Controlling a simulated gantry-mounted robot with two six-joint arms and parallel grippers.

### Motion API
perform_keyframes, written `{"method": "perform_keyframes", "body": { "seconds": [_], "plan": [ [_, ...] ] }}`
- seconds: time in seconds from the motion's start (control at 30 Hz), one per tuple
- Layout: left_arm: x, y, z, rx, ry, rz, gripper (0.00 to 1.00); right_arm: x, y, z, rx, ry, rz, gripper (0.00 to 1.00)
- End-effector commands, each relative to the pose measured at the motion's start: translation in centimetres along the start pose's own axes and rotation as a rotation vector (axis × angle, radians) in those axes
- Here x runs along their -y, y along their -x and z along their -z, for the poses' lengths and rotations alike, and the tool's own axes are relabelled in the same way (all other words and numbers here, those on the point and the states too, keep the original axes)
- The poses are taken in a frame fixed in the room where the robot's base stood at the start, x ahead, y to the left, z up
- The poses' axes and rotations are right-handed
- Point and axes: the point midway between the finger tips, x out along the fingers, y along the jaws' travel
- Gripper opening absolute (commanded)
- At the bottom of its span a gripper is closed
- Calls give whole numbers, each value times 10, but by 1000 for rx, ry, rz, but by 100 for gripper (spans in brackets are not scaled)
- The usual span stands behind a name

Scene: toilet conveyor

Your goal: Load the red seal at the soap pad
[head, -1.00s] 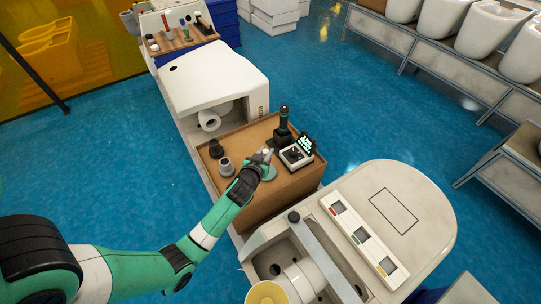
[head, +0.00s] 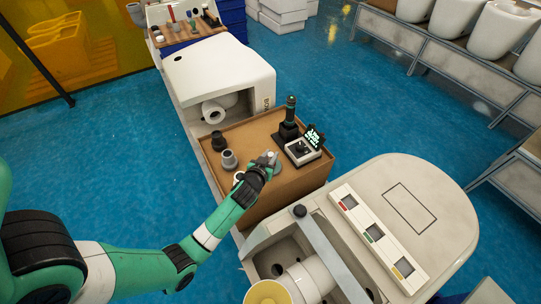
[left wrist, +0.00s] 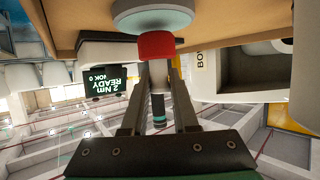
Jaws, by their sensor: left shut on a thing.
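My left gripper (head: 270,161) is low over the right part of the brown workbench top. The left wrist view shows its two fingers (left wrist: 158,76) closed in on the red seal (left wrist: 156,45), a short red cylinder at the fingertips. A round grey pad with a greenish band, which looks like the soap pad (left wrist: 152,17), is right beside the seal. I cannot tell whether they touch. In the head view the gripper hides the seal and most of the pad. My right gripper is not in view.
A dark cup (head: 219,141) and a grey cup (head: 229,159) stand left of the gripper. Behind it are a dark upright driver (head: 290,116) in its stand and a small device with a lit display (head: 315,134). A white toilet body (head: 215,80) lies beyond the bench (head: 250,127).

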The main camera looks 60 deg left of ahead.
Motion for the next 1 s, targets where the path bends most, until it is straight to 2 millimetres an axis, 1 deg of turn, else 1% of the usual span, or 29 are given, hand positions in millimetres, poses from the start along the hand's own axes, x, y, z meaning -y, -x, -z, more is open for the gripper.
{"method": "perform_keyframes", "body": {
  "seconds": [0.37,1.0],
  "plan": [
    [0,0,0,0,0,0,0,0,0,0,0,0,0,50],
    [0,-3,-7,0,0,0,0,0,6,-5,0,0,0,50]
  ]
}}
